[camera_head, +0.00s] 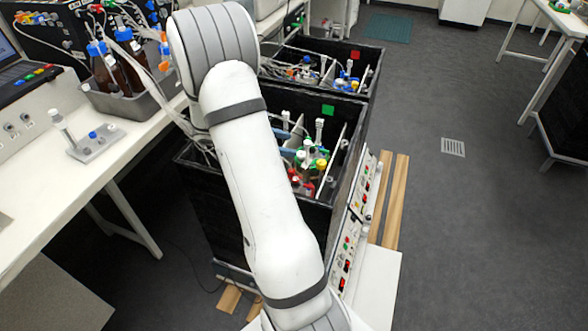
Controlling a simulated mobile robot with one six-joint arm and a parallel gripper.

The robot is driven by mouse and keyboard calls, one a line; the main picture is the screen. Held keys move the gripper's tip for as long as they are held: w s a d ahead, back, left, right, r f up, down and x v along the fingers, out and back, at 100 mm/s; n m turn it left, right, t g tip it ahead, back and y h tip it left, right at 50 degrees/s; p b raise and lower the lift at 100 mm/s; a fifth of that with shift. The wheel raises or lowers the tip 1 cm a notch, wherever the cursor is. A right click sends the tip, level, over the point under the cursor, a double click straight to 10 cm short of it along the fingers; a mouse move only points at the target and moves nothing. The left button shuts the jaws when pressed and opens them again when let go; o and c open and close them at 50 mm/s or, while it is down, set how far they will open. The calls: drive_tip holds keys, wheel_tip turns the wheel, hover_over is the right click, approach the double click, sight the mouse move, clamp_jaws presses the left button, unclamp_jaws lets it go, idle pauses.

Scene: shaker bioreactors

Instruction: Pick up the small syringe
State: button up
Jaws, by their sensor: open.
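A small syringe-like white tube (62,127) stands tilted in a grey holder (97,148) on the left bench; it is too small to be sure what it is. Upright white syringe-like pieces (319,131) also rise from the bottles in the nearer black shaker box (345,207), and I cannot tell which is the task's small syringe. My arm reaches up across the middle of the view and bends at the top. My gripper is hidden behind the arm or out of view.
The left bench (30,215) also carries a grey tray (130,99) of brown bottles with tubes. A second black shaker box (363,55) stands behind the nearer one. A control panel (357,225) lines the nearer box's right side.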

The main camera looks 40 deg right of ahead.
drive_tip(key=w+d+f, duration=0.1)
drive_tip(key=f, duration=0.1)
approach(303, 165)
drive_tip(key=w+f+x, duration=0.1)
drive_tip(key=x, duration=0.3)
drive_tip(key=shift+s+d+f+n+h, duration=0.15)
drive_tip(key=shift+s+d+f+n, duration=0.05)
drive_tip(key=shift+s+d, duration=0.2)
drive_tip(key=shift+s+d+f+n+h, duration=0.15)
drive_tip(key=shift+s+d+n, duration=0.1)
drive_tip(key=shift+d, duration=0.2)
drive_tip(key=shift+x, duration=2.8)
drive_tip(key=shift+r, duration=0.1)
drive_tip(key=c, duration=1)
